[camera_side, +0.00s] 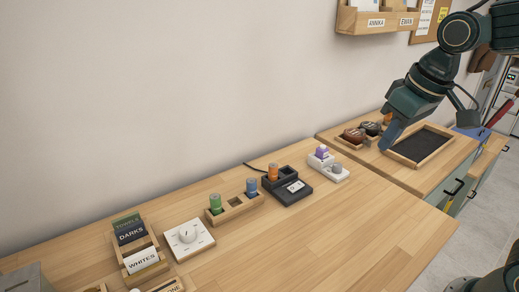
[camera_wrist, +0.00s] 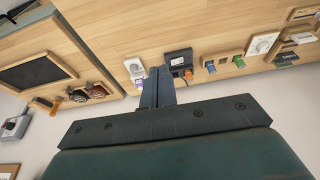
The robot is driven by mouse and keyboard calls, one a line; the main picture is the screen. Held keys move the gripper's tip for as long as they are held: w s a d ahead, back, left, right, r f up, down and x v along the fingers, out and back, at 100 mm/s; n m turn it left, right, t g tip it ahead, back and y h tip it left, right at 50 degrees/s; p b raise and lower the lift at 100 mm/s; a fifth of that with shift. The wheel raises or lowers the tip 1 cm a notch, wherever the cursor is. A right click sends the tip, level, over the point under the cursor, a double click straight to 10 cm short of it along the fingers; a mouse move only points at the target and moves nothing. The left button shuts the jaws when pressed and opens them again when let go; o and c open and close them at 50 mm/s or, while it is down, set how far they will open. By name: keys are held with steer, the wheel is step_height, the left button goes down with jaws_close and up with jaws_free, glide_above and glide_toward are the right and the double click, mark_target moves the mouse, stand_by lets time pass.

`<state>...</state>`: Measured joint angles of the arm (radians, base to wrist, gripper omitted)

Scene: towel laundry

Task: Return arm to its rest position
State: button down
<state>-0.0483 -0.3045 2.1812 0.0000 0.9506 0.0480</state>
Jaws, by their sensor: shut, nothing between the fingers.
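My gripper (camera_side: 390,136) is raised at the right in the side view, above the tabletop near the dark-lined tray. Its fingers show together in the wrist view (camera_wrist: 158,74), shut and empty. My arm comes in from the upper right corner of the side view. Nothing is seen touching the gripper.
A dark-lined wooden tray (camera_side: 447,156) and dark round items (camera_side: 354,135) sit on the right table. Along the long table stand a purple-topped white holder (camera_side: 327,168), a black device (camera_side: 292,193), a wooden vial rack (camera_side: 238,214), a white dial (camera_side: 188,236) and card holders (camera_side: 137,250).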

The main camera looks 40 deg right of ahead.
steer(key=s+d+f+t, duration=0.1)
steer(key=s+t, duration=0.1)
steer(key=s, duration=0.8)
steer(key=shift+s+d+f, duration=0.2)
steer(key=shift+s+f, duration=0.15)
steer(key=shift+s, duration=0.05)
